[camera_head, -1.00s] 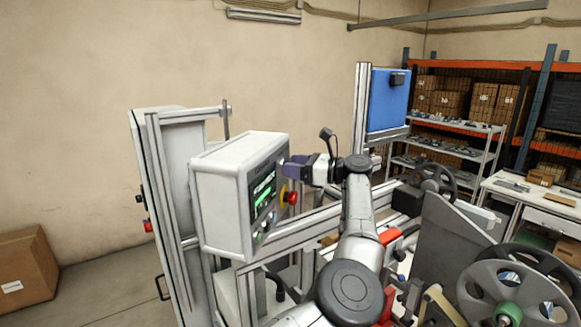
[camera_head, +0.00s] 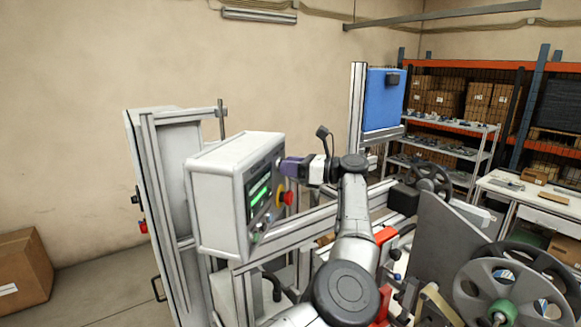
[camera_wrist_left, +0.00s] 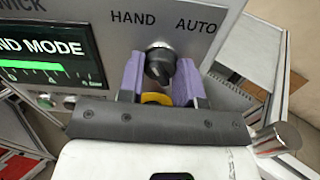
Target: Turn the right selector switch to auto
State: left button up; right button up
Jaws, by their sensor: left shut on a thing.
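The selector switch (camera_wrist_left: 160,64) is a dark knob on the grey control panel, below the printed words HAND and AUTO in the left wrist view. My left gripper (camera_wrist_left: 158,78) has its two purple fingers on either side of the knob and is shut on it. The knob's exact pointing direction is hard to tell. In the head view the left gripper (camera_head: 286,167) reaches the front of the control box (camera_head: 222,205), and its fingers hide the switch. The panel screen (camera_wrist_left: 45,52) shows green and text ending "ND MODE". My right gripper is not in view.
A red emergency button (camera_head: 289,198) with a yellow surround sits just below the left gripper on the panel. An aluminium frame (camera_head: 310,228) runs below the arm. Large reels (camera_head: 507,300) stand at the lower right.

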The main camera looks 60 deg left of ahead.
pick_arm(q)
jog(key=m, duration=0.6)
jog(key=m+p, duration=0.1)
jog(key=m, duration=0.2)
jog(key=shift+r+m, duration=0.1)
jog(key=shift+m, duration=0.2)
jog(key=shift+m+p, duration=0.55)
jog(key=shift+m, duration=1.35)
jog(key=o, duration=0.9)
jog(key=shift+o, duration=0.2)
